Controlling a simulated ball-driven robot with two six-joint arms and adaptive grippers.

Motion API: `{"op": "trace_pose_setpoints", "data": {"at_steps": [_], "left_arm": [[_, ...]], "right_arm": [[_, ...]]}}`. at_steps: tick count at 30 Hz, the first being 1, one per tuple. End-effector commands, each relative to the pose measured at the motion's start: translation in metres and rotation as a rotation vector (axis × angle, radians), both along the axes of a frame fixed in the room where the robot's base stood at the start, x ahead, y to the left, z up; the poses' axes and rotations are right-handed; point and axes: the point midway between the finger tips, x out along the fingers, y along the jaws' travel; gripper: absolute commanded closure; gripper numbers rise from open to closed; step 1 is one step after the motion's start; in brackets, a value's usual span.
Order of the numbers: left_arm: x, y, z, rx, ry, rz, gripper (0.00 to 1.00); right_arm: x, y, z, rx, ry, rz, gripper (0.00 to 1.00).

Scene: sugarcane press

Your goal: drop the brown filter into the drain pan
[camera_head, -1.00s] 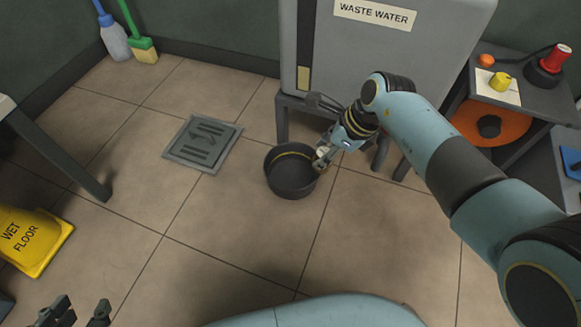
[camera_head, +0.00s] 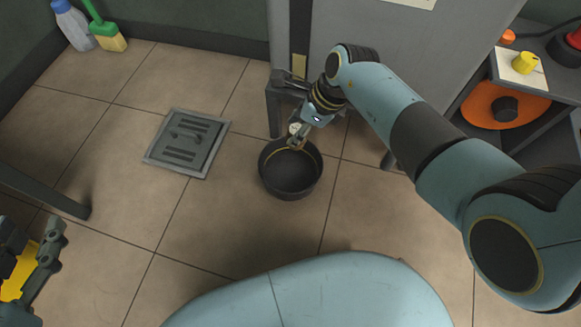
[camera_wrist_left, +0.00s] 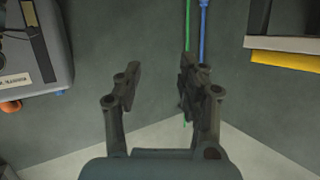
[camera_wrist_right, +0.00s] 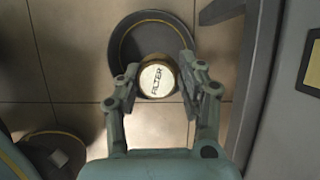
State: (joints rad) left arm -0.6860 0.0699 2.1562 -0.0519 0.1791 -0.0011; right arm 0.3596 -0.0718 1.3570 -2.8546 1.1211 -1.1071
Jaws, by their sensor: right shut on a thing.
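The brown filter (camera_wrist_right: 157,79) has a pale top lettered FILTER. My right gripper (camera_wrist_right: 157,88) is shut on it, with a finger on each side. In the head view the right gripper (camera_head: 297,138) and the filter (camera_head: 295,129) are at the far rim of the drain pan. The drain pan (camera_head: 290,180) is a dark round pan on the tiled floor; it also shows in the right wrist view (camera_wrist_right: 190,30), behind and partly hidden by the filter. My left gripper (camera_head: 30,265) is at the lower left, open and empty; its spread fingers show in the left wrist view (camera_wrist_left: 160,90).
A grey cabinet (camera_head: 390,50) on legs stands just behind the pan. A floor drain grate (camera_head: 187,142) lies left of the pan. A side table with a yellow knob (camera_head: 525,62) is at the right. The floor around the pan's left and front is clear.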

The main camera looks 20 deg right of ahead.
Motion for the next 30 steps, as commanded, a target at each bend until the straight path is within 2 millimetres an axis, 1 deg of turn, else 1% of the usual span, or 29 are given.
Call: {"op": "trace_pose_setpoints", "data": {"at_steps": [3, 11, 18, 24, 30], "left_arm": [[0.011, -0.002, 0.014, 0.0, -0.085, -0.01, 0.6], [0.028, -0.007, 0.051, -0.002, -0.277, -0.032, 0.6], [0.046, -0.012, 0.092, -0.002, -0.449, -0.053, 0.6], [0.054, -0.015, 0.126, -0.001, -0.591, -0.071, 0.6], [0.058, -0.019, 0.158, -0.001, -0.732, -0.088, 0.6]], "right_arm": [[-0.001, 0.0, -0.007, 0.0, 0.002, -0.001, 0.93], [-0.001, 0.0, -0.017, 0.0, 0.002, -0.001, 0.93], [0.0, 0.0, -0.023, 0.0, 0.0, 0.0, 0.93], [0.0, 0.0, -0.029, 0.0, 0.0, 0.0, 0.93], [0.0, 0.0, -0.035, 0.001, 0.001, 0.0, 0.93]]}}
